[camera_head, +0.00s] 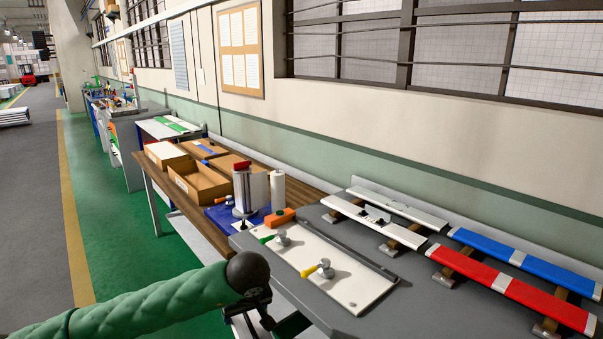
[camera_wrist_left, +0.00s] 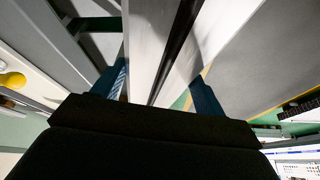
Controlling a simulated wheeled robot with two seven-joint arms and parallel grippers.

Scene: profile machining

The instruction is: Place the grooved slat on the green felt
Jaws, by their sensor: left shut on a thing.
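My left arm comes in from the left in the head view, with its gripper (camera_head: 258,312) low at the near side of the grey bench. In the left wrist view my left gripper (camera_wrist_left: 160,85) is shut on the grooved slat (camera_wrist_left: 146,42), a pale grey bar with a dark lengthwise groove. The slat runs away from me between the two blue fingers. In the head view the slat is mostly hidden or out of frame. A dark green patch (camera_head: 291,325) shows beside the gripper; I cannot tell whether it is the felt. My right gripper is not in view.
The grey bench holds a white plate (camera_head: 335,277) with yellow and green-handled clamps. Red (camera_head: 515,288) and blue (camera_head: 530,262) profiles and white ones (camera_head: 372,219) rest on supports to the right. Cardboard boxes (camera_head: 199,182) stand on the wooden table behind.

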